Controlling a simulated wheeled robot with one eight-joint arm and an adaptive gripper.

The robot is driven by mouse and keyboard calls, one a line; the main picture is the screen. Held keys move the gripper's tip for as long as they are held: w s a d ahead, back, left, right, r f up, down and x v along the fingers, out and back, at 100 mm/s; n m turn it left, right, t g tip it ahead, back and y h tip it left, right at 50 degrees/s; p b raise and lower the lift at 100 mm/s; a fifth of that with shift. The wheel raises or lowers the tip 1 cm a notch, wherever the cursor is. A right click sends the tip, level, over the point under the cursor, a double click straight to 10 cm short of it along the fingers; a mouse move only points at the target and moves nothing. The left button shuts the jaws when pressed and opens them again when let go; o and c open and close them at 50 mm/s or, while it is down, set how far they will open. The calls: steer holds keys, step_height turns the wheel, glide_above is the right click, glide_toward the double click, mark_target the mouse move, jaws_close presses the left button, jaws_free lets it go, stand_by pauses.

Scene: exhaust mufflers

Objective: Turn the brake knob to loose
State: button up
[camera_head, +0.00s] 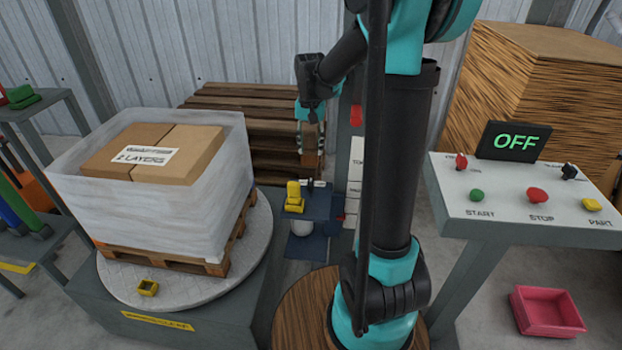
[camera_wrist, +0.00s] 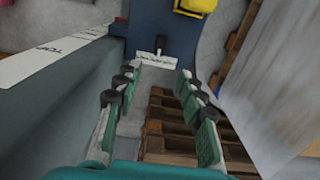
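A small black knob (camera_wrist: 160,43) stands by a white label (camera_wrist: 157,60) on a dark blue carriage (camera_wrist: 140,20). I take it to be the brake knob; the label is too small to read. In the head view the carriage (camera_head: 318,206) is beside the wrapped load, and the black knob (camera_head: 309,185) is small there. My gripper (camera_wrist: 157,78) is open and empty, its green-padded fingers wide apart. In the head view my gripper (camera_head: 311,152) hangs above the carriage, apart from the knob, pointing down.
A yellow part (camera_head: 294,196) sits on the carriage, left of the knob. A wrapped box load (camera_head: 150,215) stands on a round turntable (camera_head: 170,289) at left. Wooden pallets (camera_head: 235,98) are behind. A control panel (camera_head: 520,190) reading OFF is at right.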

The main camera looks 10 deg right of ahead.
mark_target(310, 182)
step_height(310, 182, down, 14)
steer(key=shift+r, duration=0.1)
stand_by(0.4)
jaws_close()
